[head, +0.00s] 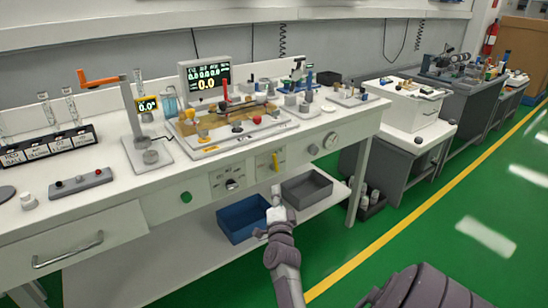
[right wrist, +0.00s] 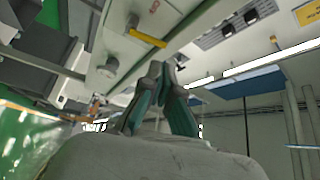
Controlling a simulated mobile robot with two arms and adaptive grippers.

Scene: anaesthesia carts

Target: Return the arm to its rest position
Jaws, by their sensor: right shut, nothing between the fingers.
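My right arm (head: 283,262) comes up from the bottom of the head view, grey and jointed. My right gripper (head: 277,192) is in front of the white workbench, below its front panel, overlapping the space between the blue bin and the grey bin. In the right wrist view its two dark green-grey fingers (right wrist: 160,72) meet at their tips, shut, with nothing between them. My left gripper is not in view.
A blue bin (head: 240,222) and a grey bin (head: 308,188) sit on the lower shelf. Green floor (head: 440,210) with a yellow line is clear at right.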

